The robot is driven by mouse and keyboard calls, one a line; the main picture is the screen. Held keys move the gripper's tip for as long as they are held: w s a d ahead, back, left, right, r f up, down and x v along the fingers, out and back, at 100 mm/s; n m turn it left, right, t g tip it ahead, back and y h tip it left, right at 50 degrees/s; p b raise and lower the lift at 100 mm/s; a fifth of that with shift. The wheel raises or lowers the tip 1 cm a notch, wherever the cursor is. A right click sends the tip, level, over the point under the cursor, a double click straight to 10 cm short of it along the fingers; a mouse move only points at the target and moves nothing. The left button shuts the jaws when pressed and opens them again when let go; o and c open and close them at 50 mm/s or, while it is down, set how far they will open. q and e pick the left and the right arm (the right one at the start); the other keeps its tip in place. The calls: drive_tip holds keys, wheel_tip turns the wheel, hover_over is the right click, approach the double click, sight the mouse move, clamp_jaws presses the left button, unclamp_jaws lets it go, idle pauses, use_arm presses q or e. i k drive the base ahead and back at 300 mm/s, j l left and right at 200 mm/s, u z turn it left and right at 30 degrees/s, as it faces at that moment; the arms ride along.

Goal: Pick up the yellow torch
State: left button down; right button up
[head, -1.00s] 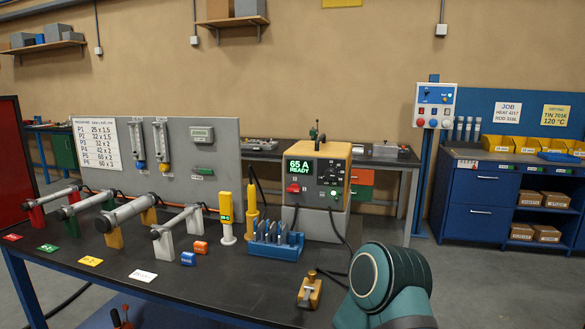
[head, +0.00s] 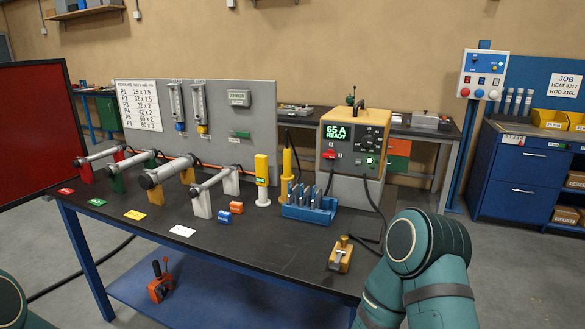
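The yellow torch (head: 287,169) appears to be the slim upright yellow tool with a dark, thin top. In the head view, only a teal link of my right arm shows at the lower right and a piece of my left arm at the lower left corner. Neither gripper is visible.
A yellow-topped power unit (head: 352,145) reading 65 A READY stands right of the torch, with dark cables. A small brass-coloured block (head: 341,254) lies near the right edge. Tubes on supports (head: 165,171) fill the left. The front middle of the bench is clear.

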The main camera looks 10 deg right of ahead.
sight(287, 176)
drive_tip(key=i+j+z, duration=0.25)
drive_tip(key=j, duration=0.4)
drive_tip(key=i+j+z, duration=0.25)
drive_tip(key=i+j, duration=0.15)
drive_tip(key=j, duration=0.35)
